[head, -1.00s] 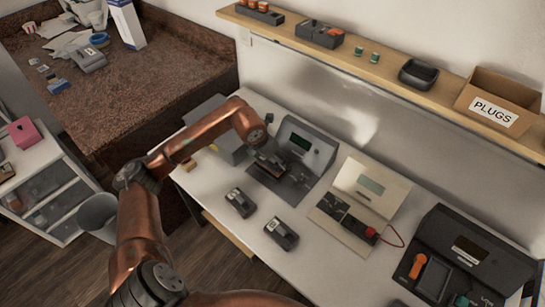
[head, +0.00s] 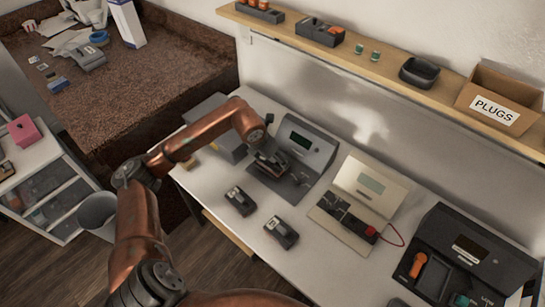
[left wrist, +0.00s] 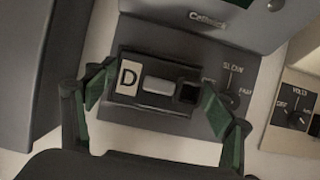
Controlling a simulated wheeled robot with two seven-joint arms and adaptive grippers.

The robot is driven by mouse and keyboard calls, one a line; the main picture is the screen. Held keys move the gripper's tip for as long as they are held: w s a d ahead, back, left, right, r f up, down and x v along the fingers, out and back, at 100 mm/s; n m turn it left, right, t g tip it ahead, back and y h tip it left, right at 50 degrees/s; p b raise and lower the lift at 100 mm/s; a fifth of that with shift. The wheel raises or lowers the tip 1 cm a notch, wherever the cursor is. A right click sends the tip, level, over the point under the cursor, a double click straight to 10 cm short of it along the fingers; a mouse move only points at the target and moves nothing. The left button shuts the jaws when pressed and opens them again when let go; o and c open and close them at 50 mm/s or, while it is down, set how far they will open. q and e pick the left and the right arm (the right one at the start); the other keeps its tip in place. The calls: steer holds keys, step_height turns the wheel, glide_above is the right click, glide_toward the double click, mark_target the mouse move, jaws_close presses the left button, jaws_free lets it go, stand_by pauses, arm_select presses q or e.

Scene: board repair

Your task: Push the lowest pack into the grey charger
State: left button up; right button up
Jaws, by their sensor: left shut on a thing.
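The grey charger (head: 312,147) stands on the white table, with a dark display and a flat bed in front. My left gripper (head: 268,163) is over this bed, pointing down. In the left wrist view its green-padded fingers (left wrist: 155,98) are shut on a dark pack (left wrist: 184,73) with a "D" label, a light bar and a dark square recess. The held pack lies over the charger's bed; I cannot tell whether it touches or is seated. Two other dark packs, a left one (head: 240,201) and a right one (head: 282,232), lie on the table. Their charge readings are not legible.
A cream tester (head: 361,184) with a red lead stands right of the charger, and a black station (head: 465,255) farther right. A grey box (head: 222,140) is close on the charger's left. A shelf (head: 390,75) runs above. The table's front middle is partly clear.

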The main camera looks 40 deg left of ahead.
arm_select(q)
steer(key=shift+r, duration=0.1)
stand_by(0.4)
steer(key=shift+f, duration=0.55)
stand_by(0.4)
steer(key=o, duration=1.2)
steer(key=shift+o, duration=0.8)
steer(key=shift+r, duration=0.15)
steer(key=shift+r, duration=0.6)
